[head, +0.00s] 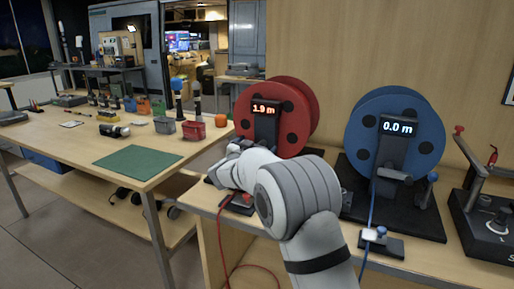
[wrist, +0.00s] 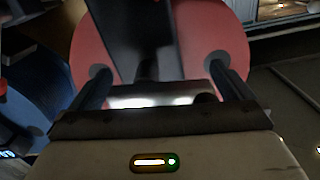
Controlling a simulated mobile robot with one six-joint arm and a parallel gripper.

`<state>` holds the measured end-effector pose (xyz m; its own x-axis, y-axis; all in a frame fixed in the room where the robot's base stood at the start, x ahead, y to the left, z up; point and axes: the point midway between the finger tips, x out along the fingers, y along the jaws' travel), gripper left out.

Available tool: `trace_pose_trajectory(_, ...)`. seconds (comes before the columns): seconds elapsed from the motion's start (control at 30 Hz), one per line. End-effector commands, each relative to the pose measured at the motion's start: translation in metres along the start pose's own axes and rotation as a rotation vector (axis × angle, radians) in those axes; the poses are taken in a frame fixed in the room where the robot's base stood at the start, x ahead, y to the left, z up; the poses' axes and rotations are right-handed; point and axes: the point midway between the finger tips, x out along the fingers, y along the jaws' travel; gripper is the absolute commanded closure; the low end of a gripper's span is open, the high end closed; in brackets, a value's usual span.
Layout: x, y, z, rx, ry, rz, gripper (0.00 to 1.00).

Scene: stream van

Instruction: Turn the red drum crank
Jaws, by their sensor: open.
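The red drum (head: 291,95) stands on the bench in the head view, and its display reads 1.9 m. Its red disc (wrist: 205,35) fills the upper middle of the wrist view, behind a dark upright. My gripper (wrist: 158,75) is open, its two dark fingers pointing at the drum and spread apart. A pale grey bar (wrist: 150,99), apparently the crank, lies across the space between the fingers; contact cannot be told. In the head view my arm hides the crank and most of my gripper.
A blue drum (head: 398,105) reading 0.0 m stands right of the red one, with its own crank (head: 396,174). A lever box (head: 487,215) is at far right. A red cable (head: 224,250) hangs off the bench front. A table with a green mat (head: 137,162) is left.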

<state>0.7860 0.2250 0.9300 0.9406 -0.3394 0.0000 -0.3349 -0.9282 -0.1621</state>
Motion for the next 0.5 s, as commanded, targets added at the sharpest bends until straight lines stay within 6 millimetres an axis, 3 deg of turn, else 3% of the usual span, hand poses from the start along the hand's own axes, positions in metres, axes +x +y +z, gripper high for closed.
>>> trace_pose_trajectory(0.17,0.0002,0.0003,0.0,0.0,0.0,0.0,0.0)
trace_pose_trajectory(0.5,0.0003,0.0008,0.0001,0.0,0.0,0.001,0.27)
